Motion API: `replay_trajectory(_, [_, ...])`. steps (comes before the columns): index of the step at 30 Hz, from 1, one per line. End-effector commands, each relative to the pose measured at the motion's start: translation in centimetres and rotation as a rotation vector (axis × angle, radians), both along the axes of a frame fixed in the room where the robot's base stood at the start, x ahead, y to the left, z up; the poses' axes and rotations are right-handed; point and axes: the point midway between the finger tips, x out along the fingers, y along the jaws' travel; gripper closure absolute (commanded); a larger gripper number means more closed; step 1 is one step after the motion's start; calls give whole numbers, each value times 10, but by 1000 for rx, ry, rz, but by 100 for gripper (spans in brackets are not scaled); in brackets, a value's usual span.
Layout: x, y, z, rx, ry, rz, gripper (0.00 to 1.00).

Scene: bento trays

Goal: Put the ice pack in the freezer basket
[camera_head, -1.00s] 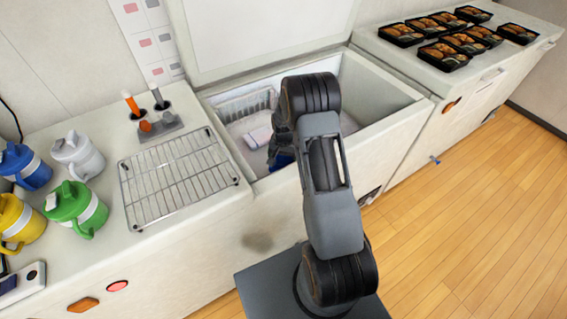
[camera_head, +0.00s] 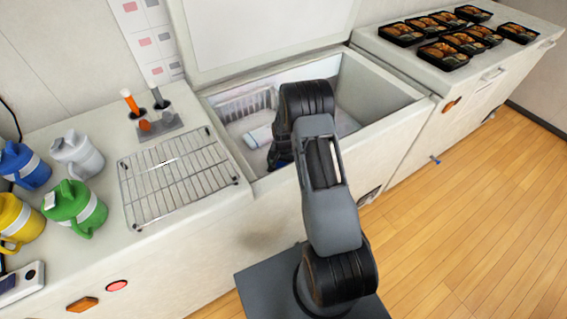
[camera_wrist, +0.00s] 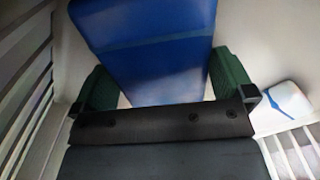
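A blue ice pack (camera_wrist: 150,50) fills the space between and beyond my fingers in the wrist view. My gripper (camera_wrist: 164,75) has green finger pads, one on each side of the pack. The right pad looks close against the pack; a thin pale strip shows beside the left pad, so contact there is unclear. In the head view my gripper (camera_head: 277,150) is down inside the open freezer, largely hidden behind my arm, with little blue showing. The slatted white freezer basket (camera_head: 245,105) is along the freezer's left back wall. Slats also show on both sides in the wrist view.
A white, blue-edged item (camera_head: 258,137) lies in the freezer; a similar one (camera_wrist: 290,100) shows at right in the wrist view. The freezer rim (camera_head: 405,115) surrounds my arm. A wire rack (camera_head: 175,175) and several jugs stand left; bento trays (camera_head: 445,53) stand right.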

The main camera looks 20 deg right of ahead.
Motion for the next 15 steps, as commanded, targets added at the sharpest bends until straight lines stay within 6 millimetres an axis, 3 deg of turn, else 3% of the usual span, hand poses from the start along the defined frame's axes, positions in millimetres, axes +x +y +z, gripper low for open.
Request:
replay_trajectory(8, [1, 0, 8, 0, -2, 0, 0])
replay_trajectory(15, [1, 0, 50, -2, -5, 0, 0])
